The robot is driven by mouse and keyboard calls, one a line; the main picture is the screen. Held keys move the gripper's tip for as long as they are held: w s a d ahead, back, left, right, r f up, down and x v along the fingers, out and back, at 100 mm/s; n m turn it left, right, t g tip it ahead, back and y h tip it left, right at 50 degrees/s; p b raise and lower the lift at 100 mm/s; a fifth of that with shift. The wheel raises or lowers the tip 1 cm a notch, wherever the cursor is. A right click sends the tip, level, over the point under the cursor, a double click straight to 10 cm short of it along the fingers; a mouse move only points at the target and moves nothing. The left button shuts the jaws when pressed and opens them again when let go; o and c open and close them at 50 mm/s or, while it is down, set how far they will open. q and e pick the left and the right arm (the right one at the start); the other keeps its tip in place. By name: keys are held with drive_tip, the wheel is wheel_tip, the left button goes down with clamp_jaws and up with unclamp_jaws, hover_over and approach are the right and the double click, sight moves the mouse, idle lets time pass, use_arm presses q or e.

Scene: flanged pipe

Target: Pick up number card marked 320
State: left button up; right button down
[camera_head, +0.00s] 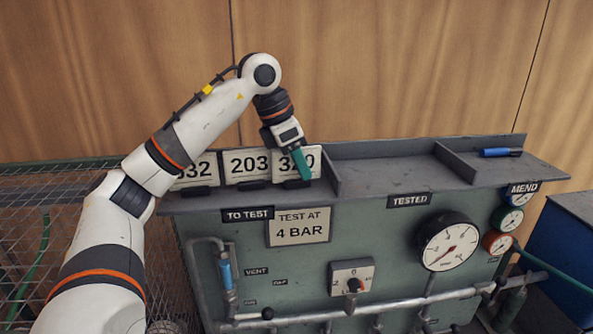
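The number card marked 320 (282,165) stands upright in a holder at the right end of a row of cards on the shelf of the green panel. My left gripper (304,174) reaches down over this card from above. Its teal finger covers part of the card's middle digit and right half. The fingers overlap from this angle, so I cannot tell whether they touch the card or how far apart they are. My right gripper is not in view.
A shelf divider (329,172) rises just right of card 320. The tray beyond it (385,176) is empty. A blue marker (497,153) lies at far right.

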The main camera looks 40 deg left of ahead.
use_arm(q)
clamp_jaws()
drive_tip(key=shift+r, duration=0.1)
